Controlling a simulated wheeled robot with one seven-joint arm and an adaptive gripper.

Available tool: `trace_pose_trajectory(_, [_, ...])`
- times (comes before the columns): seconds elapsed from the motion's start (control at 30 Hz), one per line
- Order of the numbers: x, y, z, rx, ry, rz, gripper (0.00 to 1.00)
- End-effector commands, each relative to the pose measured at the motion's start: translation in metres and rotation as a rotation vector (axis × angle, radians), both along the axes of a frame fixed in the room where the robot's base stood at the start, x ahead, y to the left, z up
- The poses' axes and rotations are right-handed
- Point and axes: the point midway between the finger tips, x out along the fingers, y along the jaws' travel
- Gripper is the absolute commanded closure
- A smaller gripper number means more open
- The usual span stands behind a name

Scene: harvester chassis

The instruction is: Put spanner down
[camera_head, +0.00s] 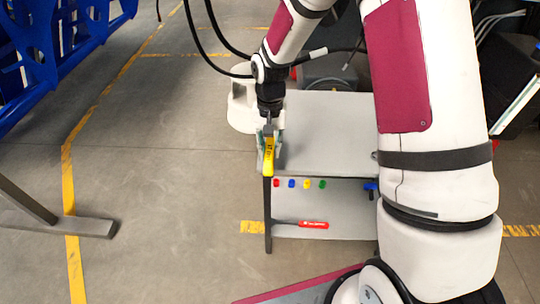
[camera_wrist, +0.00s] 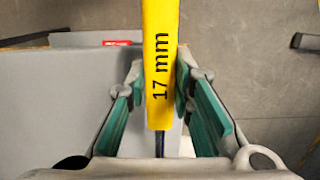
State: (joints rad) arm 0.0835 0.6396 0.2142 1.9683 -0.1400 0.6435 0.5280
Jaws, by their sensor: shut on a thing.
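The spanner (camera_wrist: 160,70) is yellow with "17 mm" printed on it in black. It also shows in the head view as a yellow bar (camera_head: 268,157) at the left edge of a grey table (camera_head: 330,125). My gripper (camera_wrist: 157,100) has its green-padded fingers on both sides of the spanner and is shut on it. In the wrist view the spanner runs up out of the frame, so its far end is hidden there. The grey tabletop (camera_wrist: 60,95) lies to the left in the wrist view, with floor to the right.
The tabletop is bare where it shows. A lower shelf (camera_head: 345,215) holds a red object (camera_head: 313,224); several small coloured pieces sit along its back. A blue frame (camera_head: 45,50) stands at upper left. A grey metal leg (camera_head: 60,225) is at left, with open floor between.

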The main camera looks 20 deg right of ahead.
Motion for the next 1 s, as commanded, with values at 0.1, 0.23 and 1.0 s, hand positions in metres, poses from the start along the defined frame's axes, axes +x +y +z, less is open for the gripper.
trace_pose_trajectory(0.1, [-0.001,0.0,-0.013,0.0,0.003,-0.001,1.0])
trace_pose_trajectory(0.23, [-0.001,0.0,-0.03,0.001,0.002,0.0,1.0])
trace_pose_trajectory(1.0, [0.0,-0.001,-0.036,0.0,0.0,0.0,0.58])
